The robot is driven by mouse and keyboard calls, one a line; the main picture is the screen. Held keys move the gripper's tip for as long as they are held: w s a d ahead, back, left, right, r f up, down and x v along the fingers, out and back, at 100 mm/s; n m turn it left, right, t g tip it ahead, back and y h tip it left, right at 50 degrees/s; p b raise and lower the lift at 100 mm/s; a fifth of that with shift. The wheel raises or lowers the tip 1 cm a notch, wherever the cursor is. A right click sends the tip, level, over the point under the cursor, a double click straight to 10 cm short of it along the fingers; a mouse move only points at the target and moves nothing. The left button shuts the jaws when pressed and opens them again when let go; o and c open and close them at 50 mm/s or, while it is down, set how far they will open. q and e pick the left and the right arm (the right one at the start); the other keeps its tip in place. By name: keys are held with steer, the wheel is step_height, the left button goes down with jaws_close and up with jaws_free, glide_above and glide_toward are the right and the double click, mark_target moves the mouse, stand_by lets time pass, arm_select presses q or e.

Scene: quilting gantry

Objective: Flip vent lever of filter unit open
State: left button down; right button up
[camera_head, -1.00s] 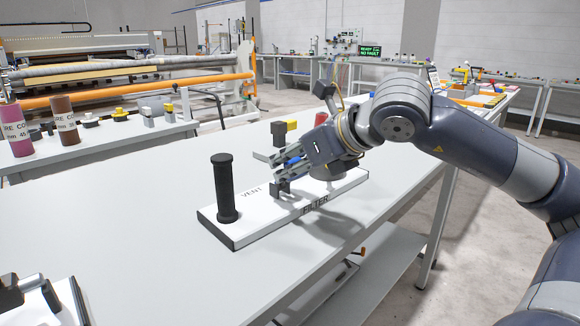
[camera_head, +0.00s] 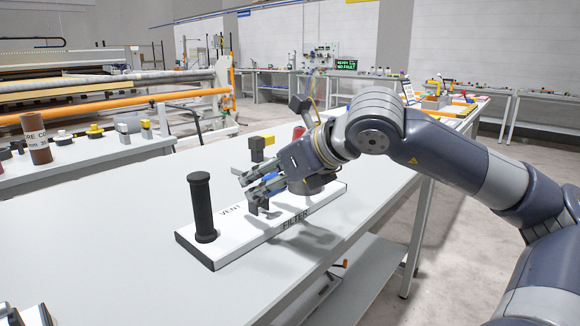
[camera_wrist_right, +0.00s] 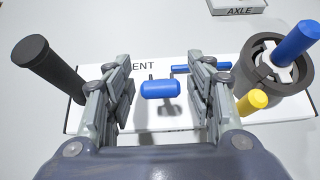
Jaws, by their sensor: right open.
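The filter unit (camera_head: 222,254) is a white base plate on the table, lettered VENT and FILTER. A black upright post (camera_head: 203,208) stands at its left end and a dark grey round housing (camera_wrist_right: 262,75) at its other end. The blue vent lever grip (camera_wrist_right: 160,89) shows in the right wrist view, in front of the VENT lettering. My right gripper (camera_head: 256,193) is over the middle of the plate, its fingers open. In the wrist view the blue grip appears between the fingers with gaps on both sides. My left gripper is not in view.
A blue handle (camera_wrist_right: 296,43) and a yellow knob (camera_wrist_right: 252,102) are on the housing, close to the right finger. A plate lettered AXLE (camera_wrist_right: 238,7) lies beyond. A black-and-yellow block (camera_head: 261,147) stands behind the unit.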

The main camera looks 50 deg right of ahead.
steer(key=v, duration=1.1)
steer(key=shift+s, duration=0.3)
steer(key=shift+r, duration=0.1)
